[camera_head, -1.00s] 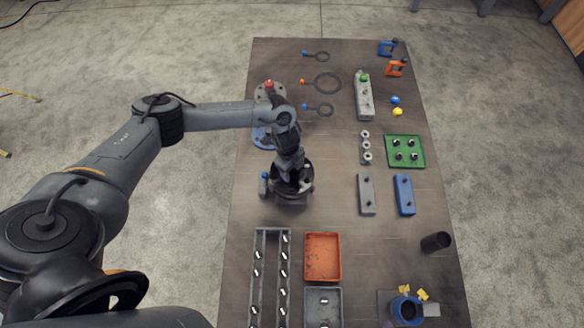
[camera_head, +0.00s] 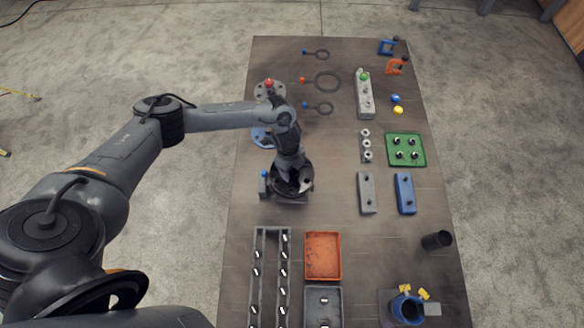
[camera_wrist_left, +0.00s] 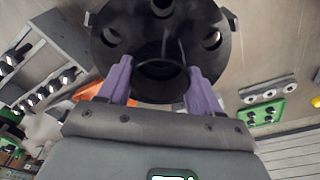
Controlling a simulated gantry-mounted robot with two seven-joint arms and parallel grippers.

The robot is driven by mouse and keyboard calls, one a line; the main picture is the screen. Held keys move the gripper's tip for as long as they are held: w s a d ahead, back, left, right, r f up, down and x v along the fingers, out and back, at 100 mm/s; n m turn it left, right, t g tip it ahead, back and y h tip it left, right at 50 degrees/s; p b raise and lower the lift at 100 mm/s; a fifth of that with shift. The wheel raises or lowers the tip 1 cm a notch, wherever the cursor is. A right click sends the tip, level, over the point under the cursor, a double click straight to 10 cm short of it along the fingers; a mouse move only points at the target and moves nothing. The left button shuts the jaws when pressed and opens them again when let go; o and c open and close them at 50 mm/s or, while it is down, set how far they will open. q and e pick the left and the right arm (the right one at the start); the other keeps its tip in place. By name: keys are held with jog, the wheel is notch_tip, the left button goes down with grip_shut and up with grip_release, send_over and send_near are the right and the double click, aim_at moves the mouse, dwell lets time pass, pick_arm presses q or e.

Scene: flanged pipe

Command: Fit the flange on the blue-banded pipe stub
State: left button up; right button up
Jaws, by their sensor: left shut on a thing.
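The flange is a black disc with bolt holes and a raised hub ring. It fills the top of the left wrist view (camera_wrist_left: 135,22) and shows in the head view (camera_head: 307,181). My left gripper (camera_wrist_left: 160,70) is shut on its hub, one purple finger on each side. In the head view the gripper (camera_head: 288,174) points down over the flange, above a grey block. A small blue-topped part (camera_head: 263,175) stands just left of the flange. My right gripper is not in view.
A red-topped grey disc (camera_head: 268,90) and a blue disc (camera_head: 260,138) lie farther back, partly behind my arm. An orange tray (camera_head: 323,256) and a grey rack (camera_head: 270,235) stand nearer. A green board (camera_head: 405,139) lies to the right.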

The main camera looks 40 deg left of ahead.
pick_arm(q)
jog(key=shift+f, duration=0.45)
dwell(0.6)
jog(key=o, duration=1.4)
jog(key=shift+o, duration=0.8)
jog(key=shift+r, duration=0.1)
notch_tip(320, 180, up, 20)
jog(key=a+p, duration=0.1)
jog(key=p, duration=0.5)
jog(key=shift+a+f, duration=0.2)
jog(key=shift+f, duration=0.05)
